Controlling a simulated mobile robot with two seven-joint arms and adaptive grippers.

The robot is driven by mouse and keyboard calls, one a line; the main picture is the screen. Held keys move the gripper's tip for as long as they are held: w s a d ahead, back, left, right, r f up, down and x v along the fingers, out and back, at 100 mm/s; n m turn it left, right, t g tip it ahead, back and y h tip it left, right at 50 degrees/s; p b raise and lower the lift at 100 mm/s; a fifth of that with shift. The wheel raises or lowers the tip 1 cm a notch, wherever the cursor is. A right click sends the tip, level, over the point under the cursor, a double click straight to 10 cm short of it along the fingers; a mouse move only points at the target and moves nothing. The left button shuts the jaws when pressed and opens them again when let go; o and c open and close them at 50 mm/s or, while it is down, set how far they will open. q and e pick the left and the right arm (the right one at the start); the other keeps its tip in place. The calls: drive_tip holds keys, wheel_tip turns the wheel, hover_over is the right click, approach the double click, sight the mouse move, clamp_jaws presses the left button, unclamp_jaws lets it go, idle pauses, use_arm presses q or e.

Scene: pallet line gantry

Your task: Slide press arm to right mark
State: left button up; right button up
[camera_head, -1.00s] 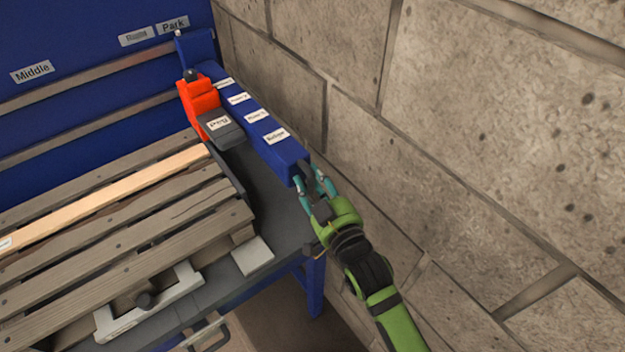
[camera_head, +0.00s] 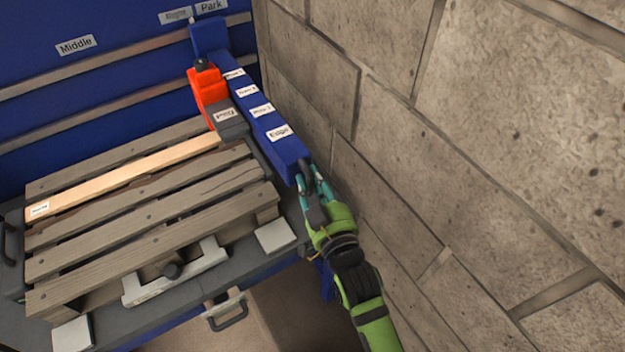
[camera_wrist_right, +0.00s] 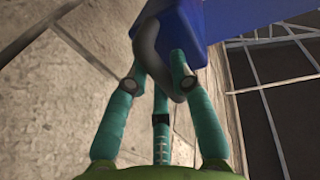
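The press arm (camera_head: 268,125) is a long blue beam with several small white labels on top. It runs from the back panel toward me, and an orange-red block (camera_head: 208,92) with a dark grey labelled foot sits on its left side. Its far end is by the Park label (camera_head: 212,6); the Right mark (camera_head: 176,16) is just left of that. My right gripper (camera_head: 313,185) is at the beam's near end. In the wrist view its teal fingers (camera_wrist_right: 155,75) close around a grey handle (camera_wrist_right: 148,45) under the blue end. My left gripper is out of view.
A slatted wooden pallet (camera_head: 150,215) lies on a grey table left of the beam, with one lighter plank. The Middle label (camera_head: 75,46) is further left on the blue panel. A stone block wall (camera_head: 450,150) stands close on the right.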

drive_tip(key=o, duration=0.4)
drive_tip(key=shift+w+d, duration=0.1)
drive_tip(key=shift+c, duration=0.2)
drive_tip(key=shift+a, duration=0.2)
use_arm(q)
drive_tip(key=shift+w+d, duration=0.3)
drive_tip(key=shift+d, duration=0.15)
use_arm(e)
drive_tip(key=v, duration=1.2)
